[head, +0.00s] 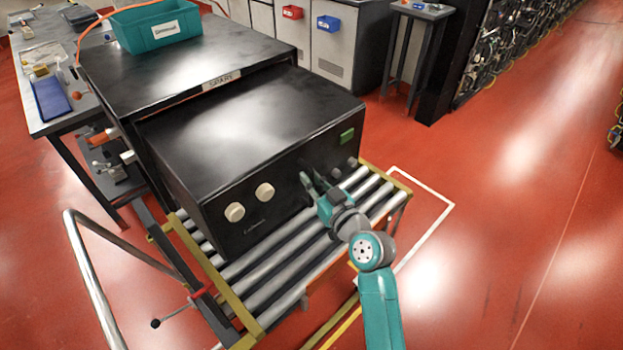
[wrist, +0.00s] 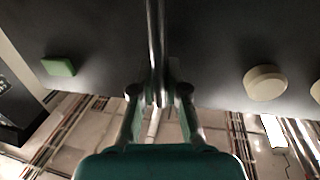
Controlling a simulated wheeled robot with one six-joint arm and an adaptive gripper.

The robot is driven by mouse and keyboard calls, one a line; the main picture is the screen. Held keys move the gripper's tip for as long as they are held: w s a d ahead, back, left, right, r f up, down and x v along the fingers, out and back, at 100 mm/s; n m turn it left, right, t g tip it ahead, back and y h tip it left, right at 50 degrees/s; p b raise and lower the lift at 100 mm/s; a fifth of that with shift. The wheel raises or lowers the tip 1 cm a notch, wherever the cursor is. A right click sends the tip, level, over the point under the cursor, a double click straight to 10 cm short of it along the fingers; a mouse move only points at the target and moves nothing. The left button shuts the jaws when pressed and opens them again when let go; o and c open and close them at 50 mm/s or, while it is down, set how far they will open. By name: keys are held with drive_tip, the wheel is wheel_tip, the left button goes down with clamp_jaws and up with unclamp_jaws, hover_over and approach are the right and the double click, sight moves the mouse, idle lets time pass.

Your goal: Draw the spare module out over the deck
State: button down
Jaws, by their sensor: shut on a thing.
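The spare module (head: 260,120) is a large black box with a green tag and two cream knobs on its front face. It sticks part-way out of a black housing (head: 190,65) with a label on its edge, and lies over the silver rollers of the deck (head: 262,290). My gripper (head: 314,184) is at the middle of the module's front face. In the wrist view my gripper (wrist: 158,92) is shut on a metal bar handle (wrist: 155,45) of the module. The module's rear is hidden inside the housing.
Bare rollers lie in front of the module, within the deck's yellow side rails (head: 385,173). A curved metal handrail (head: 85,265) stands at the left. A teal bin (head: 155,25) sits on the housing. Red floor is open at the right.

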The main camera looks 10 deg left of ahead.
drive_tip(key=w+d+v, duration=0.1)
drive_tip(key=v, duration=0.9)
drive_tip(key=shift+w+d, duration=0.3)
drive_tip(key=c, duration=1.2)
unclamp_jaws()
drive_tip(key=shift+w, duration=0.1)
drive_tip(key=shift+a, duration=0.1)
drive_tip(key=v, duration=1.2)
